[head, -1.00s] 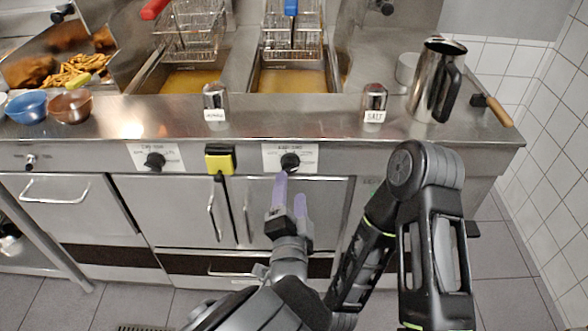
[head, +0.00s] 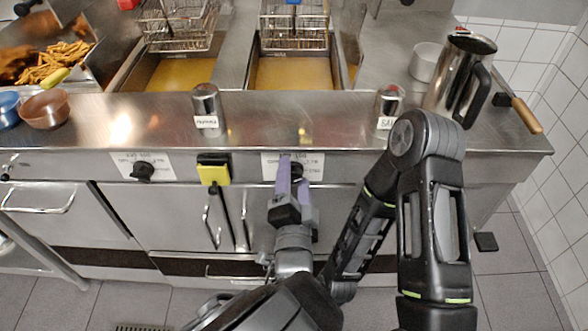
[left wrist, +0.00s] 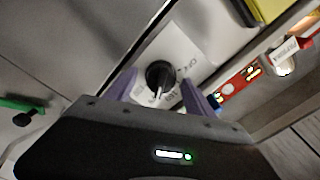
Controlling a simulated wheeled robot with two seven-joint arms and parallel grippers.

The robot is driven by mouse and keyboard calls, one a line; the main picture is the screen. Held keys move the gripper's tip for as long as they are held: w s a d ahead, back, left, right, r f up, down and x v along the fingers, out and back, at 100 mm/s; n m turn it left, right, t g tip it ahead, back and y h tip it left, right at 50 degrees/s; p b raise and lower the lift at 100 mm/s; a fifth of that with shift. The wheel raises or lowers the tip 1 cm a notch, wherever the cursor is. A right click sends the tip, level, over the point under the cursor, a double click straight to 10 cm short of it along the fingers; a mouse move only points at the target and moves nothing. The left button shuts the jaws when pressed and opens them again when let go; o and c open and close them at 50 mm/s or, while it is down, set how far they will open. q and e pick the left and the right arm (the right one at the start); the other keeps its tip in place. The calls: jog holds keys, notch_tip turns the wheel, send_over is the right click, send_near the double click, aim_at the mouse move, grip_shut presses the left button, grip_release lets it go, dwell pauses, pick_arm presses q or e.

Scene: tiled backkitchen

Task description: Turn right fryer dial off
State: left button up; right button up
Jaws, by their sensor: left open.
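The right fryer dial (head: 297,168) is a black knob on a white label on the steel front, below the right fryer. In the left wrist view the dial (left wrist: 158,74) sits ahead, between and just beyond the purple fingertips. My left gripper (head: 293,173) is open in front of the dial, with its fingers partly covering the dial and label in the head view. The left gripper (left wrist: 159,92) holds nothing. Whether a finger touches the knob I cannot tell. My right gripper is out of sight.
Two shakers (head: 207,110) (head: 388,103) and a steel jug (head: 461,75) stand on the counter. Fryer baskets (head: 293,25) hang above the oil.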

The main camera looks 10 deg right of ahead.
pick_arm(q)
jog(key=c, duration=1.3)
